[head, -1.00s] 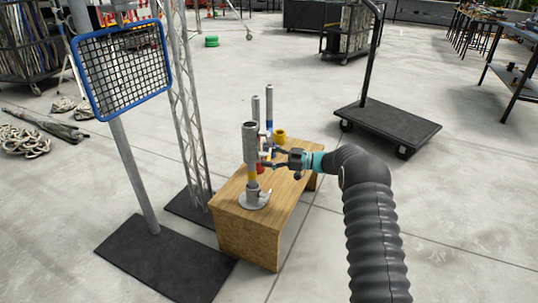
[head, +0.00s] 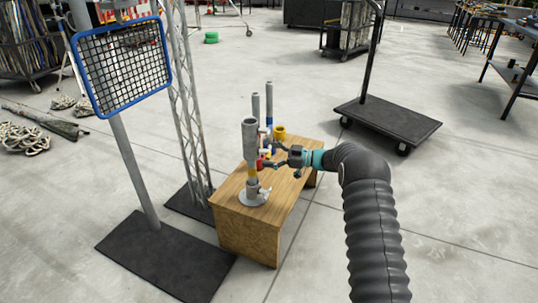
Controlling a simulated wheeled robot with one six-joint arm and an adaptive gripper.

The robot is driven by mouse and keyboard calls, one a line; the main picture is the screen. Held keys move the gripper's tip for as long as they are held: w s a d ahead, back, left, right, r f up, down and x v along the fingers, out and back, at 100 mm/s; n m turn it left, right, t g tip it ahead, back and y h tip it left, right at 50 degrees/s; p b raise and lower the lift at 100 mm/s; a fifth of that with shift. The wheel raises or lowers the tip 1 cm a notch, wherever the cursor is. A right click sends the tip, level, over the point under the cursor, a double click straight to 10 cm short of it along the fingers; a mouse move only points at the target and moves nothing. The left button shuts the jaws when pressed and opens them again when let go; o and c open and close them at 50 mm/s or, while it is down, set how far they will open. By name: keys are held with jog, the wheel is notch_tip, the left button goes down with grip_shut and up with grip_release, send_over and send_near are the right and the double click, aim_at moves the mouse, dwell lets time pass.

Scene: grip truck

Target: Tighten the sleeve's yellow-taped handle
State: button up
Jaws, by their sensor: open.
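A grey upright post (head: 250,140) stands on a round flanged base (head: 254,195) at the near end of a wooden box. A yellow band (head: 252,174) wraps its lower part, and a small red part (head: 260,164) sits just above it. A small pale handle (head: 265,153) juts from its right side; I cannot make out tape on it. Another small pale handle (head: 265,190) sits low by the base. My gripper (head: 270,159) comes from the right, open, with its fingertips beside the post at the red part's height. Contact is too small to tell.
The wooden box (head: 247,240) also carries two thinner posts (head: 269,105) and a yellow cup-like piece (head: 279,132) behind. A blue-framed mesh panel (head: 121,66) on a pole and a lattice truss (head: 186,110) stand left. A black cart (head: 390,122) stands right.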

jog(key=s+d, duration=0.1)
jog(key=d, duration=1.1)
jog(key=shift+f, duration=0.1)
